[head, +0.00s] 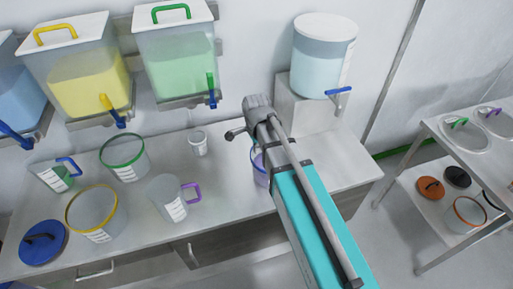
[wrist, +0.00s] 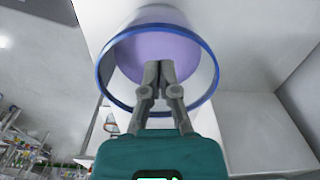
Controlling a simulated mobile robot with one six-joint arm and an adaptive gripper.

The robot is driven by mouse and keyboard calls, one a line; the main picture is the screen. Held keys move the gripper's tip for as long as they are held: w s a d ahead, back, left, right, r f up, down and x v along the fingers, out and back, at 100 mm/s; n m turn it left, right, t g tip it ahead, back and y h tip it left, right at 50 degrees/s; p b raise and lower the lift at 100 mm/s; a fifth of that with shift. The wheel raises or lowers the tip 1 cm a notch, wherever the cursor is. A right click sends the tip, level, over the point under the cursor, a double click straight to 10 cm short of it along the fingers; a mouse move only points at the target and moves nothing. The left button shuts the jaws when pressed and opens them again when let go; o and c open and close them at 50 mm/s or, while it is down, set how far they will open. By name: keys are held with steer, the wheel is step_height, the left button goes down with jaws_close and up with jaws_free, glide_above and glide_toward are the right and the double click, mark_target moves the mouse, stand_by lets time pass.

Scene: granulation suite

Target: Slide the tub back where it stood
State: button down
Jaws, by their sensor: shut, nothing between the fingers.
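A clear tub with a blue rim and lavender contents shows in the wrist view (wrist: 103,83). In the head view the tub (head: 260,178) stands on the bench, mostly hidden behind my arm. My gripper (wrist: 158,66) is shut and empty. Its fingertips overlap the tub's round opening in the wrist view; whether they are inside it, above it or touching it I cannot tell. In the head view my arm hides the gripper.
Left on the bench (head: 232,195) stand a green-rimmed tub (head: 124,160), a yellow-rimmed tub (head: 93,215), a purple-handled jug (head: 170,200), a small cup (head: 198,143) and a blue lid (head: 43,242). A blue-tapped dispenser (head: 318,62) stands on a white block (head: 305,108) behind. Bench right of my arm is clear.

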step_height(320, 180, up, 11)
steer(key=p, duration=1)
steer(key=shift+w, duration=0.1)
steer(key=shift+f, duration=0.1)
stand_by(0.5)
steer(key=s+d+f+n+b, duration=0.2)
steer(key=s+d+n, duration=0.2)
steer(key=d, duration=0.5)
steer(key=s+d+f+n+b, duration=0.3)
steer(key=s+d+n, duration=0.1)
steer(key=d+n, duration=0.5)
steer(key=shift+d+f, duration=0.15)
steer(key=shift+d, duration=0.55)
steer(key=shift+a, duration=0.1)
